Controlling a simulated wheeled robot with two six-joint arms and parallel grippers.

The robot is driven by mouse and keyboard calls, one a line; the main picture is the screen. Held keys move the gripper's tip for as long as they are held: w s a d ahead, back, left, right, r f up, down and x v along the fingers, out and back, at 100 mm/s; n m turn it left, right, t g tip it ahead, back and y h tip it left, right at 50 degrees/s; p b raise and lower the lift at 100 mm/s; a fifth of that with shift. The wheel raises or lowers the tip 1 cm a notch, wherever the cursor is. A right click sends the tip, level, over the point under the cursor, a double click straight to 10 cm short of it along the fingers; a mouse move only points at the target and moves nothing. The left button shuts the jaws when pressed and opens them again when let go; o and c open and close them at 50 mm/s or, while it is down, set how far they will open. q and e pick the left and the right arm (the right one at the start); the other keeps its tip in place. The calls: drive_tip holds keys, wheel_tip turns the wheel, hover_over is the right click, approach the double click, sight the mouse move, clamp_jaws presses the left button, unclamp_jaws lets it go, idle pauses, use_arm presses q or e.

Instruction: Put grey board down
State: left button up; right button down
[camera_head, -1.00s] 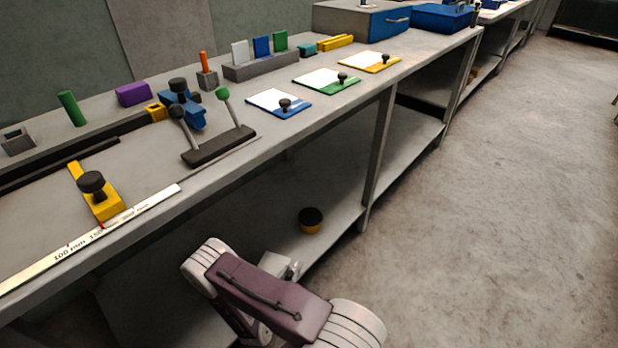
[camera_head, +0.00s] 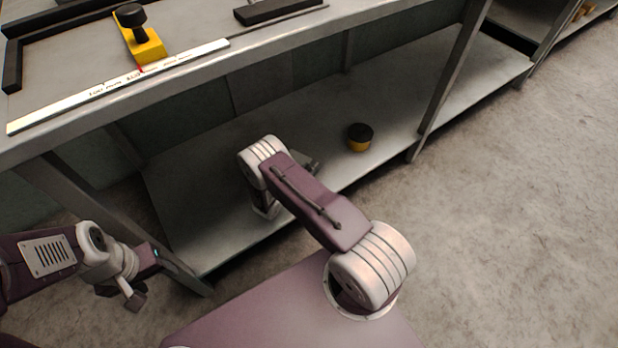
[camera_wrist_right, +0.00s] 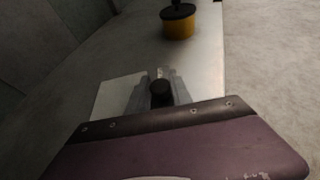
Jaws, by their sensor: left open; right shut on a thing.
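The grey board (camera_wrist_right: 112,94) shows in the right wrist view as a pale flat piece with a dark knob (camera_wrist_right: 160,88). My right gripper (camera_wrist_right: 159,80) is shut on this knob, with a finger on each side. The board lies level with or close above the lower shelf (camera_head: 215,190); I cannot tell whether it touches. In the head view my right arm reaches in over the shelf and mostly hides the board. My left gripper (camera_head: 132,290) is open and empty at the lower left, in front of the bench.
A yellow pot with a black top (camera_head: 360,137) stands on the lower shelf, beyond the board. A bench leg (camera_head: 450,85) rises to its right. On the bench top are a ruler (camera_head: 120,87) and a yellow block with a black knob (camera_head: 140,40). Shelf space around the pot is clear.

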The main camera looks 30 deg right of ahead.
wheel_tip(320, 180, down, 4)
drive_tip(key=shift+r+b, duration=0.1)
drive_tip(key=shift+b, duration=1)
drive_tip(key=shift+r, duration=0.3)
drive_tip(key=shift+f, duration=0.25)
drive_tip(key=c, duration=1.1)
unclamp_jaws()
drive_tip(key=shift+c, duration=0.2)
drive_tip(key=shift+r, duration=0.1)
drive_tip(key=shift+r, duration=0.1)
